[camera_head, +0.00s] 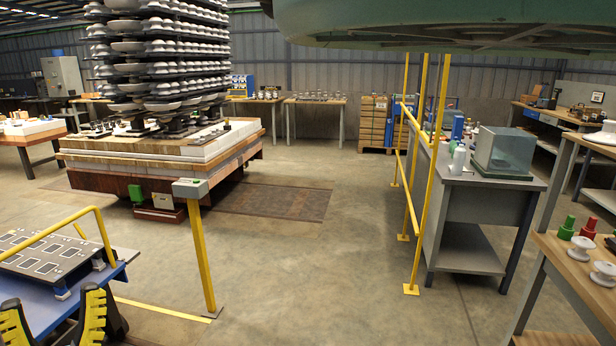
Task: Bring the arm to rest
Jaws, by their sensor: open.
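My gripper (54,298) shows at the bottom left corner, with its two black and yellow fingers pointing up and standing well apart. It is open, and nothing shows between the fingers. The rest of my arm is out of view below. Behind the fingers is a blue table (125,262) with a dark panel (45,252) of several pale rectangles on it. I cannot tell how far the fingers are from the table.
A yellow post (203,250) with a grey box stands mid-left, before a wooden platform (85,180) carrying tall insulator stacks (165,47). A yellow railing (412,205) and grey workbench (490,185) stand right. A green structure (450,22) overhangs above. The middle floor is clear.

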